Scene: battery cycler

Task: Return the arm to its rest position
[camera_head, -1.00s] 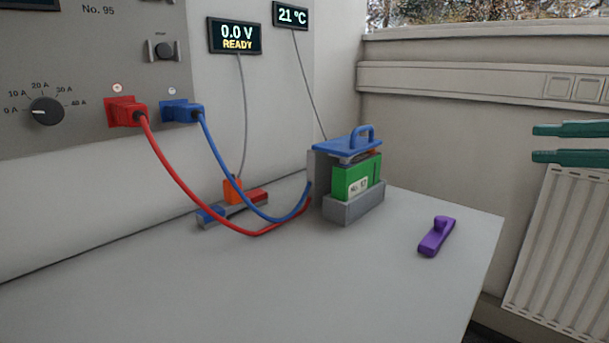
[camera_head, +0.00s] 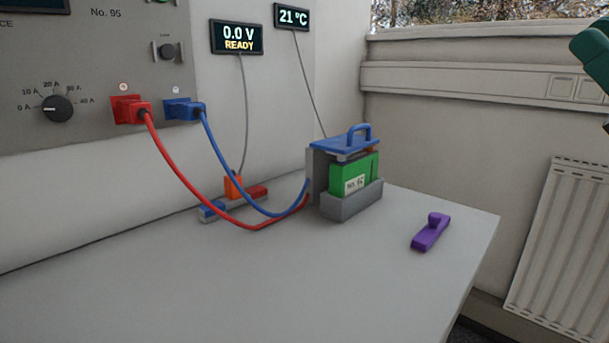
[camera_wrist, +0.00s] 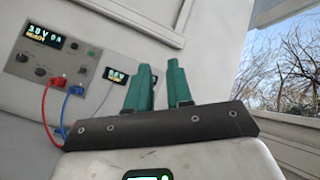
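My gripper (camera_wrist: 160,72) shows in the wrist view with its two green fingers apart and nothing between them. It is raised, with the wall and a window beyond it.
On the table (camera_head: 270,290), a green battery (camera_head: 366,177) sits in a grey holder (camera_head: 350,206) under a blue handled lid (camera_head: 345,143). A purple object (camera_head: 430,232) lies to the right. Red (camera_head: 180,172) and blue (camera_head: 228,177) cables run from the cycler panel (camera_head: 90,60). A radiator (camera_head: 565,240) stands at right.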

